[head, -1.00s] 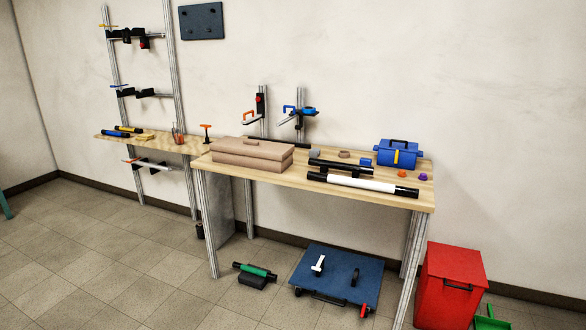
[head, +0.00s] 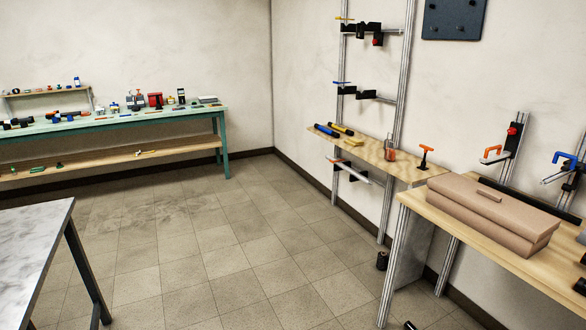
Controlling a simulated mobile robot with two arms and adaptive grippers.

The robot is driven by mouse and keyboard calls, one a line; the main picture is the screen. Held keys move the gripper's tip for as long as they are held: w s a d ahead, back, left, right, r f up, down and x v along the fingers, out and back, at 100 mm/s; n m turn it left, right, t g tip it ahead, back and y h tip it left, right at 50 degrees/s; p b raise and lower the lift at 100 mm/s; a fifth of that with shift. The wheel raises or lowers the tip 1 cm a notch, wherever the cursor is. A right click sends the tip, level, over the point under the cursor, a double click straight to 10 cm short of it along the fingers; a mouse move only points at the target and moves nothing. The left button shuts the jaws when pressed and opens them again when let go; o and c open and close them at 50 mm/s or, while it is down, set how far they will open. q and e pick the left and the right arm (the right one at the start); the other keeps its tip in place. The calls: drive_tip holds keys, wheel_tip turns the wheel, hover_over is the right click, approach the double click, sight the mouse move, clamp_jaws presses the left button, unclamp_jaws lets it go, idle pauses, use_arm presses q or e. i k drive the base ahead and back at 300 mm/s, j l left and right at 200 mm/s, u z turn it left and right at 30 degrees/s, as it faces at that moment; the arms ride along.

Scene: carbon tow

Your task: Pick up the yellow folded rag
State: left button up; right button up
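A small yellow flat item (head: 354,142), which looks like the yellow folded rag, lies on the narrow wooden shelf (head: 375,158) against the right wall in the head view. It is far off and too small to make out its folds. Blue and yellow-black tools (head: 330,130) lie just to its left on the same shelf. A clear container (head: 390,150) and an orange-topped tool (head: 425,157) stand to its right. Neither of my grippers shows in the view.
A wooden workbench (head: 540,262) with a brown padded case (head: 492,213) stands at right. A green bench (head: 110,122) with many tools lines the back left wall. A grey-topped table (head: 30,245) is near left.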

sight(354, 142)
drive_tip(key=i+j+u, duration=0.1)
drive_tip(key=i+u, duration=0.2)
drive_tip(key=i, duration=1.35)
drive_tip(key=i+z, duration=0.2)
drive_tip(key=i, duration=0.3)
drive_tip(key=i+j+z, duration=0.25)
drive_tip(key=i, duration=0.3)
drive_tip(key=i+j+z, duration=0.2)
drive_tip(key=i, duration=0.3)
drive_tip(key=i+j+z, duration=0.2)
drive_tip(key=i, duration=0.3)
